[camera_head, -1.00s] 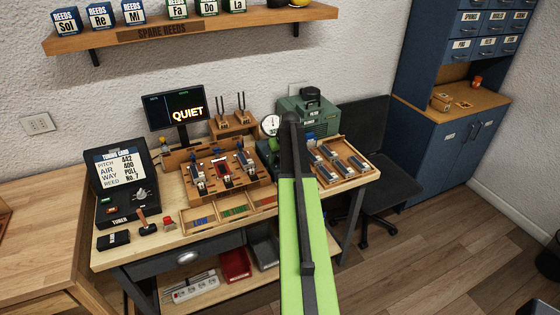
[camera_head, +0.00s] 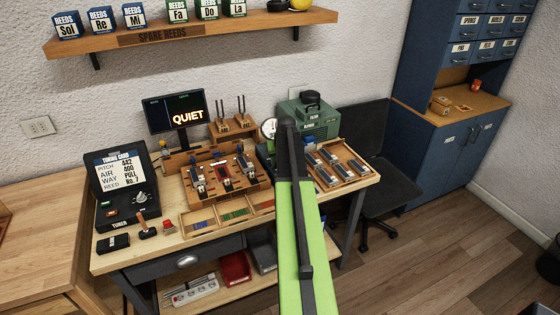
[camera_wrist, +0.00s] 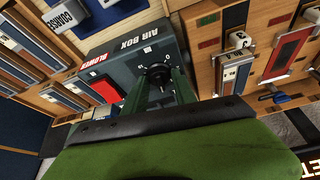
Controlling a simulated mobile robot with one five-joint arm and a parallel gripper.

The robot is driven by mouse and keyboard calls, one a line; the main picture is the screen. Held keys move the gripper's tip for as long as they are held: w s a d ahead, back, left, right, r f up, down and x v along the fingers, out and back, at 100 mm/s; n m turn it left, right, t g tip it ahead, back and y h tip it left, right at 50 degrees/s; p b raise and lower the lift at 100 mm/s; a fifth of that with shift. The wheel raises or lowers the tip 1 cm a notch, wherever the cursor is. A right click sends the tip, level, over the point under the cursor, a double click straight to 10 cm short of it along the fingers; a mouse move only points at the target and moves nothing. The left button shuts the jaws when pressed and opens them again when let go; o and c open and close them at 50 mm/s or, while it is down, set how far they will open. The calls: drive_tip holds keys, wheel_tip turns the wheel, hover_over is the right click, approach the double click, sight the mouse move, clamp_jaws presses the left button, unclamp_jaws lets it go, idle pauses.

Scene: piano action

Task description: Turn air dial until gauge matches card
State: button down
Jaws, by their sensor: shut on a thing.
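The air dial (camera_wrist: 158,72) is a small black knob on the dark grey air box (camera_wrist: 125,50), seen in the wrist view. My gripper (camera_wrist: 163,88) is shut on it, with green fingers on either side. In the head view my arm hides the gripper and dial. The round white gauge (camera_head: 268,129) shows just left of my arm and is partly covered; its needle cannot be read. The tuning card (camera_head: 121,168) on the tuner at the left reads pitch 442, air 400, way pull, reed No. 7.
A red blower switch (camera_wrist: 104,88) sits beside the dial on the air box. Wooden reed racks (camera_head: 342,160) stand close on the right, and a wooden jig (camera_head: 222,180) on the left. A monitor (camera_head: 176,112) reads QUIET. A green machine (camera_head: 312,118) stands behind.

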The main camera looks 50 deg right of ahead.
drive_tip(key=m, duration=0.2)
drive_tip(key=m+g+h, duration=0.1)
drive_tip(key=m, duration=0.1)
drive_tip(key=shift+a+m+h, duration=0.1)
drive_tip(key=shift+m+h, duration=0.2)
drive_tip(key=shift+m, duration=0.1)
drive_tip(key=shift+g, duration=0.3)
drive_tip(key=c, duration=1)
unclamp_jaws()
drive_tip(key=p+v, duration=1.6)
drive_tip(key=v, duration=0.1)
drive_tip(key=shift+r, duration=0.15)
